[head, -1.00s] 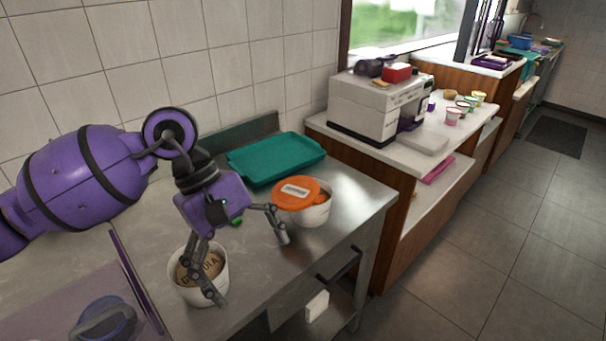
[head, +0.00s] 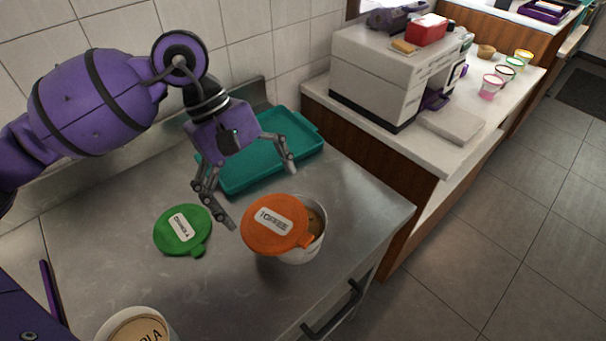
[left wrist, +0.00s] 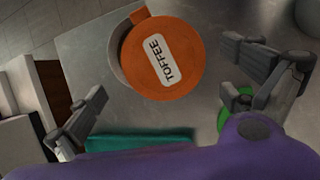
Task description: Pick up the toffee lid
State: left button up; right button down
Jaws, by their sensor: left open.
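The orange toffee lid (head: 277,225), with a white TOFFEE label, lies askew on top of a white tub (head: 304,253), leaving part of the tub's brown contents uncovered at the right. In the left wrist view the lid (left wrist: 162,58) sits near the top middle, between and beyond the fingers. My left gripper (head: 262,195) is open and empty, its fingers spread above and behind the lid, not touching it as far as I can tell. The left gripper (left wrist: 170,85) also shows wide open in the left wrist view. My right gripper is not in view.
A green lid (head: 183,230) lies flat on the steel counter left of the tub. A teal tray (head: 262,178) is behind the gripper. Another tub (head: 137,326) stands at the front left. A machine (head: 392,72) stands on the white counter at right.

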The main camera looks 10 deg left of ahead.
aim_at(272, 220)
pick_arm(q)
jog(key=shift+s+d+f, duration=0.2)
jog(key=shift+f, duration=0.25)
jog(key=shift+s+d+f, duration=0.15)
jog(key=shift+s+f, duration=0.05)
jog(key=shift+f, duration=0.25)
jog(key=x, duration=0.2)
jog(key=p+x, duration=0.1)
jog(key=x, duration=0.1)
jog(key=shift+w+a+f, duration=0.2)
jog(key=shift+w, duration=0.05)
jog(key=c, duration=0.6)
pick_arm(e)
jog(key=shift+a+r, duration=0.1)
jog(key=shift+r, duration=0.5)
